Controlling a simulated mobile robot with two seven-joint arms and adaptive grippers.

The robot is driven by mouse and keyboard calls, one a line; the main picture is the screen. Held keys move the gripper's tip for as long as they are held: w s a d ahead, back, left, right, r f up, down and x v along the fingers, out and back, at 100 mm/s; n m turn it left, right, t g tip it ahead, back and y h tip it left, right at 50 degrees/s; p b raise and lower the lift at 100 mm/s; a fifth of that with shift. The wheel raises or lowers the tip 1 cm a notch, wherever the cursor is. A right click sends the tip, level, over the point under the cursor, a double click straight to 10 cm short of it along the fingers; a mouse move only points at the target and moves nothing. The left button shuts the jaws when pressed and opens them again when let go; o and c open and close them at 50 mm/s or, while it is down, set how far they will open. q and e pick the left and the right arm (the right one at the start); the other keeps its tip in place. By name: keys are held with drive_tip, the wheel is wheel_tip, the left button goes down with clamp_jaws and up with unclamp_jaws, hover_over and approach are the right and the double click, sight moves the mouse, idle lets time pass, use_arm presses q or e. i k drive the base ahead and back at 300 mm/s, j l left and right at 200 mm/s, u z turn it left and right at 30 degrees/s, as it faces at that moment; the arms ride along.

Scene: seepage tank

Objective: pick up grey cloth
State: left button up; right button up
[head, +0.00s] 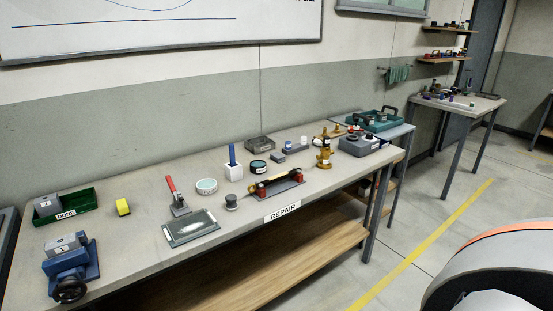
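I cannot make out a grey cloth for sure. A flat grey-green rectangular piece (190,227) with a pale patch in its middle lies near the front edge of the repair bench (140,240); I cannot tell whether it is a plate or cloth. A green cloth-like thing (398,74) hangs from a wall rail at the back right. Neither of my grippers is in view.
Another table (455,103) stands farther right. Floor between is open.

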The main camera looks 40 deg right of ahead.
sight(278, 157)
drive_tip(key=l, duration=1.3)
